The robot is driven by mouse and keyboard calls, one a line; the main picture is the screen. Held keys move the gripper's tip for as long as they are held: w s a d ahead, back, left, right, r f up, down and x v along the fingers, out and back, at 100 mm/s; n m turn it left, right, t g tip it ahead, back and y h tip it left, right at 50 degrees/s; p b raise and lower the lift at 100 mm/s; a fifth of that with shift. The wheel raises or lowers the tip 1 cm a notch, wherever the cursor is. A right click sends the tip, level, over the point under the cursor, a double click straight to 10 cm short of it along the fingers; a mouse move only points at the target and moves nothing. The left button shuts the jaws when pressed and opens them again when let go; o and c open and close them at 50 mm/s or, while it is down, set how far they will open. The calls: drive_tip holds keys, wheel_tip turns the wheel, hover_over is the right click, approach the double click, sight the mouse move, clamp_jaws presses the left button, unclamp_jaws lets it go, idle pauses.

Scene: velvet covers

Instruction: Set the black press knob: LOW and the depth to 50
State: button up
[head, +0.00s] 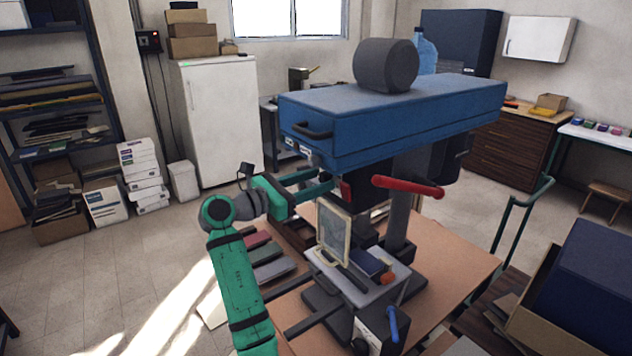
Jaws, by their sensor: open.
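The press has a long blue head (400,125) with a dark grey drum on top. Its left end carries a black handle (313,131), small white labels and small fittings (309,155) below them. I cannot make out which fitting is the black press knob, nor its setting. A red-handled lever (408,187) sticks out below the head. No depth reading is legible. My green gripper (328,181) is open, its fingers pointing right, just below the head's left end. It appears empty; whether it touches the press is unclear.
The press stands on a brown table (440,245). A clear framed guard (334,234) and a grey base block with a blue-handled lever (393,324) sit below the head. Flat coloured bars lie at the table's left. A box with a dark blue item (590,285) is at right.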

drive_tip(key=shift+w+d, duration=0.1)
drive_tip(key=c, duration=1.1)
drive_tip(key=shift+o, duration=0.2)
drive_tip(key=shift+m, duration=0.3)
